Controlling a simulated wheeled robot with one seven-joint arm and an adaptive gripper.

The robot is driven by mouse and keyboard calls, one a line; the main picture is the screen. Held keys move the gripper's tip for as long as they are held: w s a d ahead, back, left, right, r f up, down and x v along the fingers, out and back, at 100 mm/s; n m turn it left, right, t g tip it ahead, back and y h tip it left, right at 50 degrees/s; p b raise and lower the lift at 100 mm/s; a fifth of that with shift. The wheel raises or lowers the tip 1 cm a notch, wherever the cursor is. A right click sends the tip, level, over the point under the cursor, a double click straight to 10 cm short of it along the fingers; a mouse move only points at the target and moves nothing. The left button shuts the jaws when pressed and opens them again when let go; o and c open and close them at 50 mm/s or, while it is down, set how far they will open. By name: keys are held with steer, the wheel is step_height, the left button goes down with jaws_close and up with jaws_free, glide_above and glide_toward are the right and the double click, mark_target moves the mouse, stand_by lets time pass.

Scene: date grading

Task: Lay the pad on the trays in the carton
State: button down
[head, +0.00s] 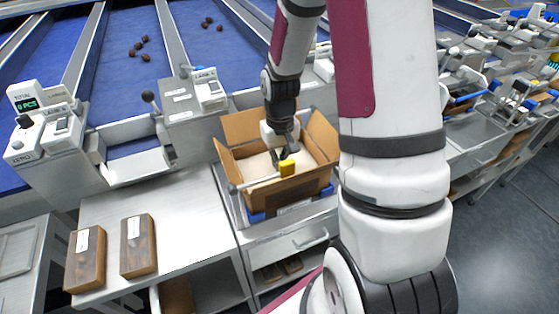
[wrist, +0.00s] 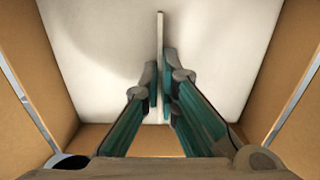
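The carton (head: 302,186) stands open with its flaps spread, in the middle of the head view. Its brown walls (wrist: 55,90) frame the wrist view on both sides. The white pad (head: 255,168) is inside the carton and looks flat; it fills most of the wrist view (wrist: 90,50). A thin upright rib (wrist: 160,30) runs along the pad's middle. My gripper (head: 279,157) reaches down into the carton. In the wrist view its fingers (wrist: 160,85) are closed in on both sides of the rib. Any trays under the pad are hidden, so I cannot tell whether it rests on them.
Two brown labelled trays (head: 138,246) lie on the metal table (head: 190,215) at left. Scales stand behind, and a blue belt (head: 135,75) carries several dates. My arm blocks the right middle.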

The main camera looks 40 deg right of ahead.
steer(key=shift+f, duration=0.5)
stand_by(0.4)
steer(key=c, duration=1.7)
jaws_free()
steer(key=shift+o, duration=0.5)
steer(key=shift+o, duration=1)
steer(key=shift+r, duration=0.1)
step_height(320, 180, up, 12)
steer(key=p, duration=0.5)
